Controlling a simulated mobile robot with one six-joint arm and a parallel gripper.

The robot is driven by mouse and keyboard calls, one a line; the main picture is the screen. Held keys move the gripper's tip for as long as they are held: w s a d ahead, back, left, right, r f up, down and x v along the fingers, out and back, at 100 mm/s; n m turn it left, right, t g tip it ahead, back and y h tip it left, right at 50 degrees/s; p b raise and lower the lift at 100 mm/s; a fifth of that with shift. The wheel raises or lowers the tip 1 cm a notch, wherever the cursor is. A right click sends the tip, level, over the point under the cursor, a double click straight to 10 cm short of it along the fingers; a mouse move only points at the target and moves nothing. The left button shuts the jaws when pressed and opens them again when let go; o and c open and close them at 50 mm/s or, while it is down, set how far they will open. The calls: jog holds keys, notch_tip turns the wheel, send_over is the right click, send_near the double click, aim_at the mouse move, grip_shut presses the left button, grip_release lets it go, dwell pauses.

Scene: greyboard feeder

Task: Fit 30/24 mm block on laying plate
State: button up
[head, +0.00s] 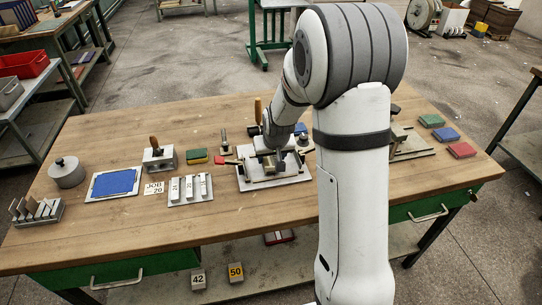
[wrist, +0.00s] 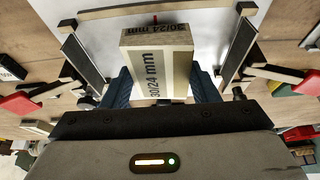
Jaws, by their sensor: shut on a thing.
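The 30/24 mm block (wrist: 158,65), cream with dark lettering and a brown end, is between the two blue fingers of my gripper (wrist: 161,88) in the wrist view. My gripper is shut on it. The pale laying plate (wrist: 200,25) shows behind the block, with dark-edged rails to its left (wrist: 84,62) and right (wrist: 238,48). In the head view my gripper (head: 279,160) is over the plate (head: 250,186) near the table's middle. My arm partly hides the plate there. I cannot tell whether the block touches the plate.
Left of the plate on the wooden table (head: 110,150) are a rack of white labelled blocks (head: 190,188), a JOB 20 card (head: 153,188), a blue sheet on a board (head: 115,182) and a round weight (head: 67,172). Coloured pads (head: 446,134) lie at the right. Bare wood shows in front.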

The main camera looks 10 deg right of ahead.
jog(key=shift+f+b, duration=0.7)
jog(key=shift+b, duration=0.05)
dwell(0.7)
dwell(0.3)
jog(key=o, duration=1.1)
jog(key=shift+r, duration=0.1)
jog(key=shift+v, duration=3.8)
